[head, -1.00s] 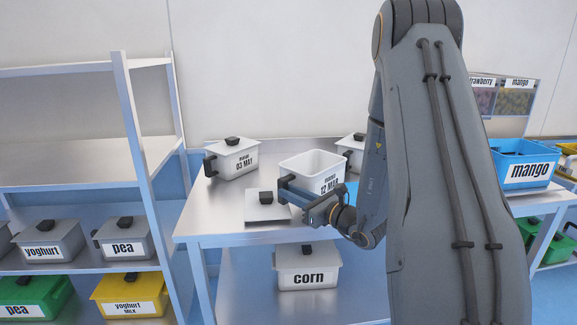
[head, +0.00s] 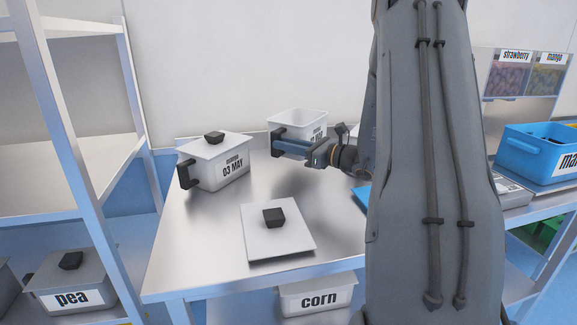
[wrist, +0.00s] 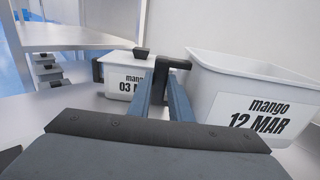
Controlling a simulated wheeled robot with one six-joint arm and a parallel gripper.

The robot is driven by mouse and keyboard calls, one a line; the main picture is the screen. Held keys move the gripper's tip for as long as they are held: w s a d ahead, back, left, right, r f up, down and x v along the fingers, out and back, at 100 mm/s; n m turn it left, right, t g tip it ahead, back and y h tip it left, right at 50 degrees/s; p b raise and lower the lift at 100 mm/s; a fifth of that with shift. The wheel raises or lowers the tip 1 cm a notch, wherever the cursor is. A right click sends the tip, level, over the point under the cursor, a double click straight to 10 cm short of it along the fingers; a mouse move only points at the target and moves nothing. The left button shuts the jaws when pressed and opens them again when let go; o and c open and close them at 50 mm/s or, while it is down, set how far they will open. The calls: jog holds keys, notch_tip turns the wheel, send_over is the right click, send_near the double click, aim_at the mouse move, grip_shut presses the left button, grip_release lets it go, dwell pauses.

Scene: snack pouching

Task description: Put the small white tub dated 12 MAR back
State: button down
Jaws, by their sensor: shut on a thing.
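The small white tub dated 12 MAR (head: 300,122) is open-topped, with no lid on it. It is at the back of the steel table, and its label reads mango 12 MAR in the wrist view (wrist: 255,108). My gripper (head: 283,144) is shut on the tub's black side handle (wrist: 174,64). The gripper partly covers the tub in the head view, so I cannot tell whether its base touches the table. A flat white lid with a black knob (head: 290,240) lies on the table's front part.
A lidded white tub dated 03 MAY (head: 218,163) stands left of the held tub. A corn tub (head: 318,296) is on the shelf below. A shelving rack (head: 75,170) is at left; a blue mango crate (head: 535,150) is at right. The table middle (head: 225,222) is clear.

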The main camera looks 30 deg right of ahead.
jog(key=shift+f+p, duration=0.45)
jog(key=shift+f, duration=3.2)
jog(key=shift+f, duration=0.15)
jog(key=c, duration=1.6)
grip_release()
jog(key=shift+s, duration=0.25)
jog(key=b+v, duration=0.2)
jog(key=v, duration=0.9)
jog(key=shift+s+d, duration=0.15)
jog(key=shift+s, duration=0.1)
